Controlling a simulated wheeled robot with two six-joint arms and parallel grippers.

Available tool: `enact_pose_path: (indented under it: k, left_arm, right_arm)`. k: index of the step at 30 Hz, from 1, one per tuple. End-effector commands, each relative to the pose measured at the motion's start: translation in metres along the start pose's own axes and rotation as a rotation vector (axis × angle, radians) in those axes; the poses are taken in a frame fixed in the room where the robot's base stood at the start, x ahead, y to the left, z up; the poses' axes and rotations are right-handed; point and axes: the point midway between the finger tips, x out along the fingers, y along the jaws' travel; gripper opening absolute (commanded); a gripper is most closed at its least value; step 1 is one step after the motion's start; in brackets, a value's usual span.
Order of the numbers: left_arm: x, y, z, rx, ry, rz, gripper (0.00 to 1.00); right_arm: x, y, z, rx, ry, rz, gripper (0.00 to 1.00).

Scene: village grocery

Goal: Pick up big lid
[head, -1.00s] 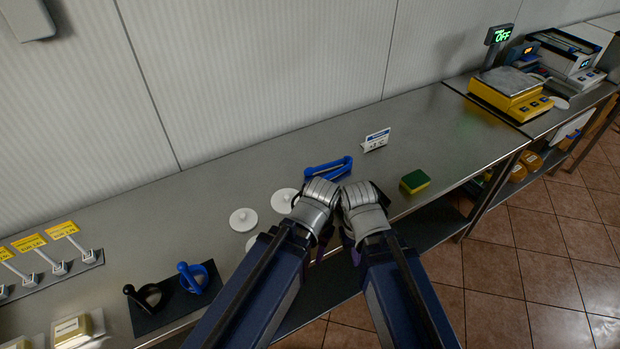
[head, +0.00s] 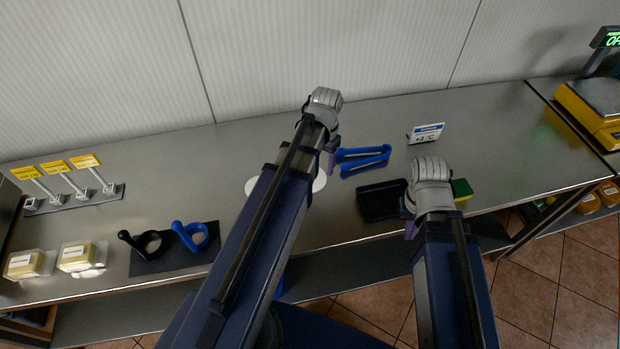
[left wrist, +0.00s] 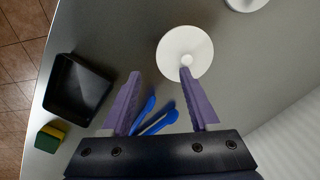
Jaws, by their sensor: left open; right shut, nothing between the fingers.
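In the left wrist view a round white lid (left wrist: 178,48) with a small knob lies on the steel counter, just beyond my left fingertips. Part of a second white lid (left wrist: 247,3) shows at the top edge. In the head view my left arm mostly hides the white lids (head: 252,184); a rim shows on its right side too (head: 320,181). I cannot tell which lid is the big one. My left gripper (head: 331,150) is open and empty above the counter; its purple fingers (left wrist: 160,84) are spread. My right gripper (head: 409,215) is shut and empty by the counter's front.
Blue tongs (head: 364,158) lie right of my left gripper. A black tray (head: 375,203) and a sponge (head: 461,190) flank my right gripper. A small sign (head: 426,133) stands behind. Black and blue-handled tools (head: 190,236) lie on a dark mat at left. A wall closes the back.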

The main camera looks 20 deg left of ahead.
Motion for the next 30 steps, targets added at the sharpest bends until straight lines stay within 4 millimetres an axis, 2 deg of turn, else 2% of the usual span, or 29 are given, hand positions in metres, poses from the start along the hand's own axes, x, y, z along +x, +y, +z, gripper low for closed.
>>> enact_pose_path:
  k: [1,3,7,14,22,30]
  left_arm:
    - [0.002,-0.020,-0.006,-0.017,0.004,0.006,0.61]
    - [0.003,-0.037,-0.007,-0.028,0.009,0.011,0.61]
    - [0.004,-0.055,-0.007,-0.039,0.015,0.016,0.61]
    - [0.007,-0.058,-0.007,-0.039,0.017,0.017,0.61]
    - [0.030,-0.056,-0.007,-0.039,0.017,0.016,0.61]
    - [0.033,-0.056,-0.008,-0.039,0.017,0.016,0.61]
  right_arm:
    - [0.002,0.000,0.000,0.000,0.000,0.000,0.00]
    - [0.003,0.000,0.000,0.000,0.000,0.000,0.00]
    - [0.003,0.000,0.000,0.000,0.000,0.000,0.00]
    - [0.006,-0.001,-0.001,0.000,0.000,0.000,0.00]
    - [0.029,-0.003,-0.002,0.001,0.000,0.000,0.00]
    - [0.032,-0.003,-0.002,0.001,0.000,0.000,0.00]
